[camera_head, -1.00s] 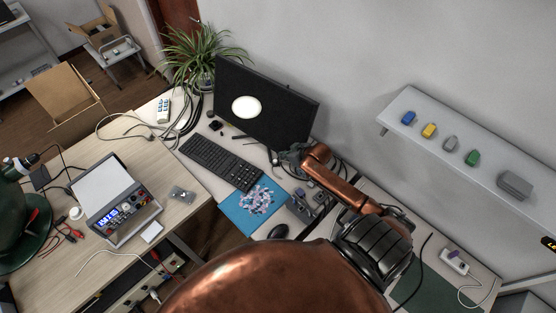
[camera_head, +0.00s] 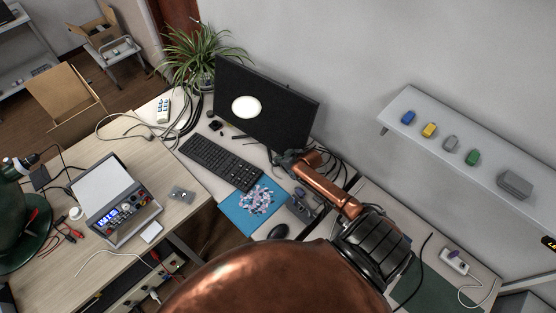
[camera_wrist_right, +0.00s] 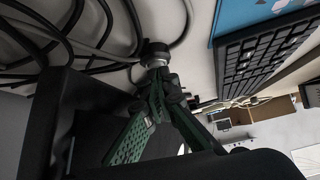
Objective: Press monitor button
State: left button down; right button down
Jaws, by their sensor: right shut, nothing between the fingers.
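The black monitor (camera_head: 285,105) stands on the desk at the wall, with a white oval on its dark screen. My right gripper (camera_head: 283,158) is shut and empty at the monitor's lower right corner. Small and dark there, it overlaps the lower edge in the picture; I cannot tell whether it touches. In the right wrist view, the green-and-black fingers of my right gripper (camera_wrist_right: 156,58) converge near the desk top. No monitor button can be made out; the lower right corner is partly hidden by the gripper. My left gripper is not in view.
The keyboard (camera_head: 221,162), a blue mat (camera_head: 235,215) and a mouse (camera_head: 278,232) lie in front of the monitor. Black cables (camera_wrist_right: 95,35) run close beside the right gripper. A plant (camera_head: 193,52) stands left of the monitor; a wall shelf (camera_head: 400,104) is at right.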

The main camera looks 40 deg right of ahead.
jog(key=shift+f, duration=0.7)
jog(key=shift+s+a+f, duration=0.15)
jog(key=shift+s+f, duration=0.15)
jog(key=shift+s, duration=0.15)
jog(key=shift+s+r, duration=0.25)
jog(key=shift+s, duration=0.1)
jog(key=v, duration=0.5)
jog(key=w+r+v, duration=0.1)
jog(key=v, duration=0.1)
jog(key=shift+s+r, duration=0.1)
jog(key=shift+r, duration=0.1)
